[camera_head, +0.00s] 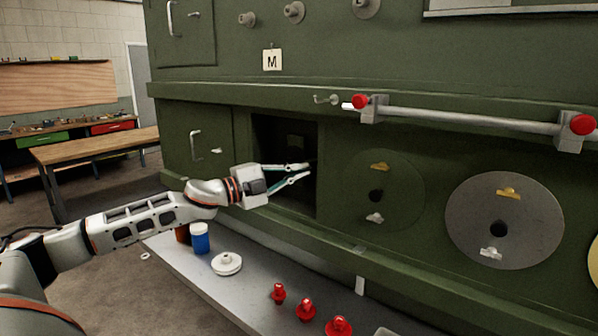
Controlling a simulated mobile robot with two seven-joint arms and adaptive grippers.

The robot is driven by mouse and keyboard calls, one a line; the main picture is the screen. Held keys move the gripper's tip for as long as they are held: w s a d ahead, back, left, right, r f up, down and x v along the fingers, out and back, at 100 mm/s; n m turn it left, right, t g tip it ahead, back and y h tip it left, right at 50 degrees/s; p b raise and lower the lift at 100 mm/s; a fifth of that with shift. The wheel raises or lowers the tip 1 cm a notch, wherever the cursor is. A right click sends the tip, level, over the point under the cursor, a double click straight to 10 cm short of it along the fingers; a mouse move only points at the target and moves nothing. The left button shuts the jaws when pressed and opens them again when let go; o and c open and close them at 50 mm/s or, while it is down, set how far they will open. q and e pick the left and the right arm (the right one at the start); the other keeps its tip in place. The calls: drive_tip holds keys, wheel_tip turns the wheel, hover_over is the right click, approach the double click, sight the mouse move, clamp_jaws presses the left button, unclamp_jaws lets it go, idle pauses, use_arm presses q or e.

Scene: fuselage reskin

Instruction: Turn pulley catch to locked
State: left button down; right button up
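My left gripper (308,170) is at the dark square opening (298,200) in the green panel, with its fingers spread apart. Nothing shows between the fingertips. I cannot tell for sure which part is the pulley catch. Two round plates are on the panel to the right: a green one (400,198) and a grey one (525,225). Each has a yellow tab above a dark centre hole and a pale tab below. A small metal hook (325,98) sticks out above the opening. My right gripper is not in view.
A rail (470,122) with red end knobs juts out above the plates. The grey shelf (225,294) below holds a blue-and-white jar (200,238), a white round piece (227,263) and several red knobs (305,309). A wooden bench (100,146) stands at the left.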

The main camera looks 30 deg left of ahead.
use_arm(q)
drive_tip(key=shift+r+m+g, duration=0.1)
drive_tip(key=shift+m+g, duration=0.3)
drive_tip(key=shift+m, duration=0.6)
drive_tip(key=shift+d+m, duration=0.1)
drive_tip(key=shift+m, duration=0.3)
drive_tip(key=c, duration=2.3)
unclamp_jaws()
